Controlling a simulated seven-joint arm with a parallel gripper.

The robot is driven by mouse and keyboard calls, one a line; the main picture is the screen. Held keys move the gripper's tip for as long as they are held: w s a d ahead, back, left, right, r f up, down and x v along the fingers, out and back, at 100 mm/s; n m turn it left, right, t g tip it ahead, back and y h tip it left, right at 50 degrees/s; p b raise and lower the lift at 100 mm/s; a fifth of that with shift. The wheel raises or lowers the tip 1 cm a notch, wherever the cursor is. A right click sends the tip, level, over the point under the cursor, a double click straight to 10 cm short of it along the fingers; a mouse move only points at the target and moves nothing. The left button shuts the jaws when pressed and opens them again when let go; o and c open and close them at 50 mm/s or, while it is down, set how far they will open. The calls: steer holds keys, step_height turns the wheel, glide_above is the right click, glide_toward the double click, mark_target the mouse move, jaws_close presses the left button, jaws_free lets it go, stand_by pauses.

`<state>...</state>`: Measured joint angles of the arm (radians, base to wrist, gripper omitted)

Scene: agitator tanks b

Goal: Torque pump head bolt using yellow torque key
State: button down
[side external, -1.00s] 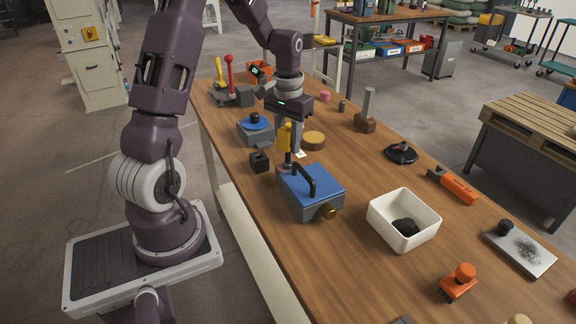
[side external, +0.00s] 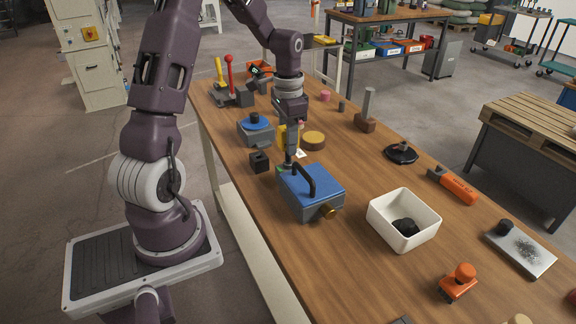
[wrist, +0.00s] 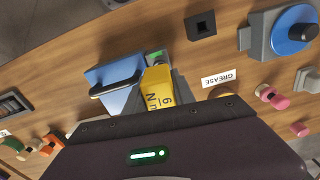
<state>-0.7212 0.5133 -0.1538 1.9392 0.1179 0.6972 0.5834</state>
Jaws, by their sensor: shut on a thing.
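My gripper (side external: 288,150) is shut on the yellow torque key (side external: 281,138) and points down behind the blue-topped pump box (side external: 325,184). In the wrist view the yellow key (wrist: 157,88), marked with a 6 and "N m", sits between the fingers. The key's lower end is at the small block on the box's far end, where a green patch (wrist: 156,55) shows. The bolt itself is hidden, so I cannot tell how the key sits on it. The box has a black handle and a brass knob (side external: 327,212).
A black square socket block (side external: 259,162) and a blue-topped grey unit (side external: 256,134) stand left of my gripper. A round brown disc (side external: 313,140) and the GREASE label (wrist: 219,78) are close by. A white bin (side external: 398,240) stands in front.

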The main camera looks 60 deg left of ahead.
steer(key=shift+r, duration=0.1)
steer(key=shift+r, duration=1.45)
steer(key=shift+r, duration=0.1)
steer(key=shift+r, duration=1.9)
steer(key=n, duration=0.6)
steer(key=n, duration=0.7)
